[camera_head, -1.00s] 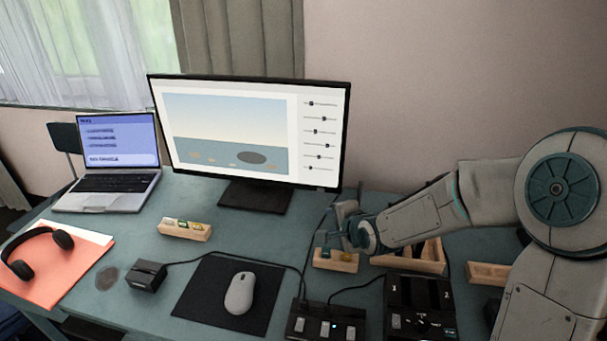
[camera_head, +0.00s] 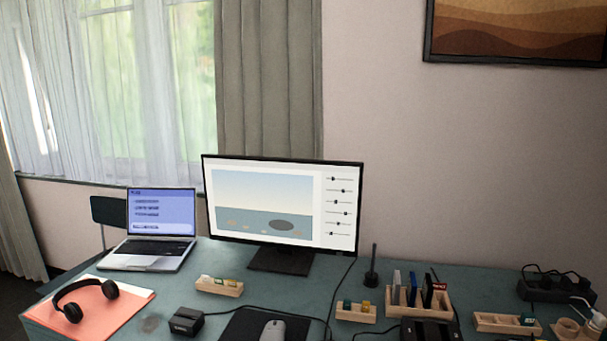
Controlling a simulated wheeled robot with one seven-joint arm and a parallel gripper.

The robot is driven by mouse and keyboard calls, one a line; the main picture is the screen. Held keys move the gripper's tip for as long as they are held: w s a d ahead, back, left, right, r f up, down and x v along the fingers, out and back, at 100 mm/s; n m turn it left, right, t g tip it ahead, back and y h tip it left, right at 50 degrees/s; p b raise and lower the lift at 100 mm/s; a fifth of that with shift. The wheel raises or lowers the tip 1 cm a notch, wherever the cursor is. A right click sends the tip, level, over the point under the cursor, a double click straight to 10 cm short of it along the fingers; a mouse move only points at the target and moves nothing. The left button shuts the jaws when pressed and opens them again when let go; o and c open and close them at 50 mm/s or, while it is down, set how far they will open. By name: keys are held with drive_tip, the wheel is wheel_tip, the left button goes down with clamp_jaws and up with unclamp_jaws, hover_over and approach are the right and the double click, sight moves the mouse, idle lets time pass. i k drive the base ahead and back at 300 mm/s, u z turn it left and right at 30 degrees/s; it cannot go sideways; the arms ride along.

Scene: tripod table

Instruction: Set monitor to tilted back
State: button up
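The monitor (camera_head: 266,206) stands at the back of the teal desk, its lit screen facing me. Its dark stand base (camera_head: 283,262) rests on the desk. The screen looks near upright; its exact tilt is hard to tell from this one view.
A laptop (camera_head: 152,247), headphones (camera_head: 72,311), a wooden block holder (camera_head: 219,287) and a mouse (camera_head: 273,331) surround the monitor. A wooden organiser (camera_head: 437,302) and a dark upright stick (camera_head: 371,279) stand to its right. A cable runs beside the monitor.

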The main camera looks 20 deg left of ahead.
sight(301, 205)
drive_tip(key=k, duration=0.3)
drive_tip(key=u, duration=2.35)
drive_tip(key=i, duration=1.6)
drive_tip(key=z, duration=1.75)
